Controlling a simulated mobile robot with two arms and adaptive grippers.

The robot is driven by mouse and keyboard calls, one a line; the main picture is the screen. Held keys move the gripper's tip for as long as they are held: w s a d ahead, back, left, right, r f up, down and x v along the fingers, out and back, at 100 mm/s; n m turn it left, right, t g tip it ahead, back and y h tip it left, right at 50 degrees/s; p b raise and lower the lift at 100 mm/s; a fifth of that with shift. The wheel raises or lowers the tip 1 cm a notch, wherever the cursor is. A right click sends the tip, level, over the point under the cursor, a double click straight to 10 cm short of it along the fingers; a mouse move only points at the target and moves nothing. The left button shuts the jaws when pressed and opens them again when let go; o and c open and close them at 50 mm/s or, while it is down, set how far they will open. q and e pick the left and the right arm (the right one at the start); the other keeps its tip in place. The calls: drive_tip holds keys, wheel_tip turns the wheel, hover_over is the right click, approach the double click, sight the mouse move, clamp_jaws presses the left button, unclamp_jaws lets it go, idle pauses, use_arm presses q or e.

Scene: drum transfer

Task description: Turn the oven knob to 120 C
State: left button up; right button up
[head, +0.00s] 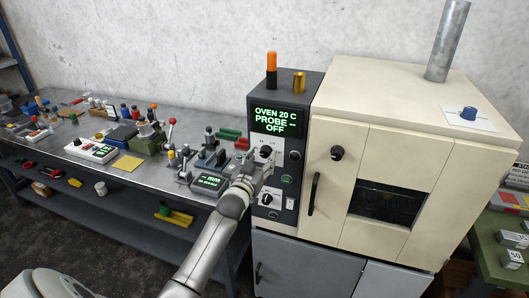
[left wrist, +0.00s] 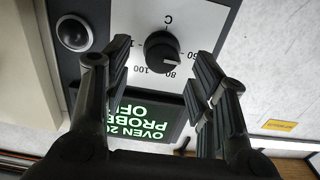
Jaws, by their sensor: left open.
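The oven knob (left wrist: 161,52) is a round black knob on a white dial plate, seen upside down in the left wrist view with 60, 80 and 100 readable around it. A pale mark shows on the knob toward the picture's right; its exact reading is unclear. In the head view the oven display (head: 278,120) reads OVEN 20 C, PROBE –, OFF. My left gripper (head: 260,167) is in front of the control panel, by the knob. Its open fingers (left wrist: 162,75) stand either side of the knob in the picture, with no clear contact. My right gripper is out of view.
The cream oven (head: 400,100) stands right of the panel, with a door handle (head: 314,194) and another black knob (head: 337,153). A bench (head: 75,165) with tools and small devices is at the left. A grey device with a display (head: 206,181) sits near my arm.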

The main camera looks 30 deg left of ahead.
sight(264, 154)
use_arm(q)
drive_tip(key=shift+x, duration=1.65)
drive_tip(key=shift+a, duration=0.1)
drive_tip(key=shift+c, duration=0.3)
drive_tip(key=c, duration=1)
